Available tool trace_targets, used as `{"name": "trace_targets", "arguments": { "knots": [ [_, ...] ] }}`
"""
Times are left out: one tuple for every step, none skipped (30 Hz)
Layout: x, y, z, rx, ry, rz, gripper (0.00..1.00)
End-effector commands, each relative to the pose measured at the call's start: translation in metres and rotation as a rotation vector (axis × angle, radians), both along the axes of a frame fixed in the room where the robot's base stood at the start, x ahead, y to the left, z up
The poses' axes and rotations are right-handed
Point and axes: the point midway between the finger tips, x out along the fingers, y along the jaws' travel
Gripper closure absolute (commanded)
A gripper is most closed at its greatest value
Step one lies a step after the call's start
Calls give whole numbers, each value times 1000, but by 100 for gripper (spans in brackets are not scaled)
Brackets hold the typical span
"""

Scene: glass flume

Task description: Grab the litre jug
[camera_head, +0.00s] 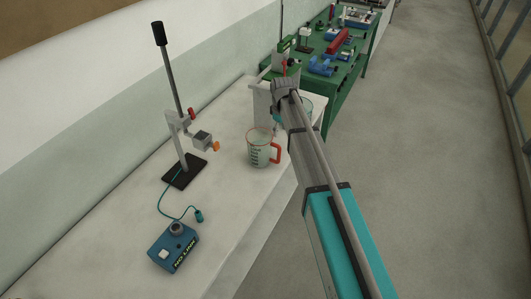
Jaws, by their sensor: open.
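The litre jug (257,153) is a clear measuring jug with dark markings and a red handle. It stands upright on the pale bench top, left of my arm. Its handle (277,153) faces right, towards the arm. My arm reaches from the lower right up past the jug, and its far end is above the end of the bench. I cannot make out my gripper's fingers; the arm's own links hide that area. Nothing is seen touching the jug.
A stand with a black base (184,171) and clamp (203,140) is left of the jug. A blue box (173,247) with a cable lies nearer on the bench (225,215). A green table (343,83) with several tools stands behind. The floor to the right is clear.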

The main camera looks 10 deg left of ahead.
Motion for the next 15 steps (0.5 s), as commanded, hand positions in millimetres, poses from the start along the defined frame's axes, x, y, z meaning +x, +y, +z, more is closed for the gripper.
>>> {"name": "trace_targets", "arguments": {
  "knots": [
    [0, 0, -3, 0, 0, 0, 35],
    [0, 0, -5, 0, 0, 0, 35],
    [0, 0, -7, 0, 0, 0, 35],
    [0, 0, -9, 0, 0, 0, 35],
    [0, 0, -11, 0, 0, 0, 35],
    [0, 0, -14, 0, 0, 0, 35],
    [0, 0, -17, 0, 0, 0, 35],
    [0, 0, -19, 0, 0, 0, 35],
    [0, 0, -23, 0, 0, 0, 35],
    [0, 1, -25, 0, 0, 0, 35],
    [0, 1, -27, 0, 0, 0, 35],
    [0, 1, -30, 0, 0, 0, 35],
    [0, 1, -33, 0, 0, 0, 35],
    [0, 1, -35, 0, 0, 0, 35],
    [0, 1, -38, 0, 0, 0, 35]
  ]
}}
